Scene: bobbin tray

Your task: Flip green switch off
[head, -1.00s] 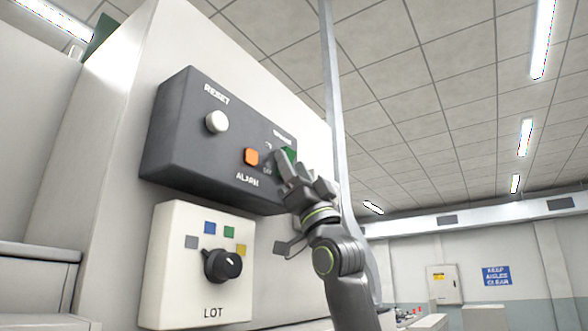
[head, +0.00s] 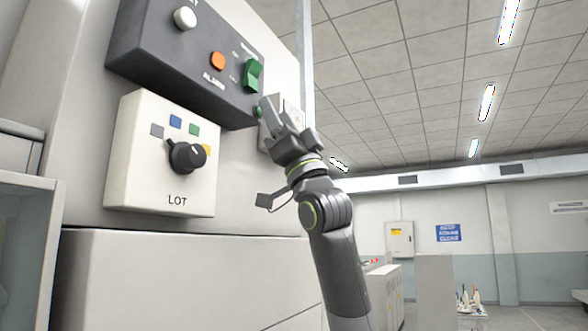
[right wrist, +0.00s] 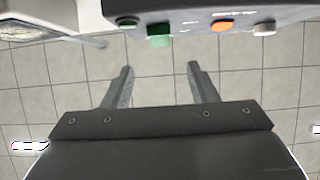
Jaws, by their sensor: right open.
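The green switch (head: 253,75) is a rocker on the right part of the dark control panel (head: 150,55), with small lettering beside it. My right gripper (head: 268,108) is below and slightly right of the switch, apart from it. In the right wrist view, the two fingers of my right gripper (right wrist: 160,75) are spread with nothing between them. The green switch (right wrist: 159,36) shows there beyond the fingers, on the panel's edge at the top. My left gripper is in neither view.
An orange alarm button (head: 217,61) and a white button (head: 185,17) share the panel. A white box with a black LOT knob (head: 187,156) is mounted below. A pale box (head: 290,105) is behind my right gripper. Open room lies to the right.

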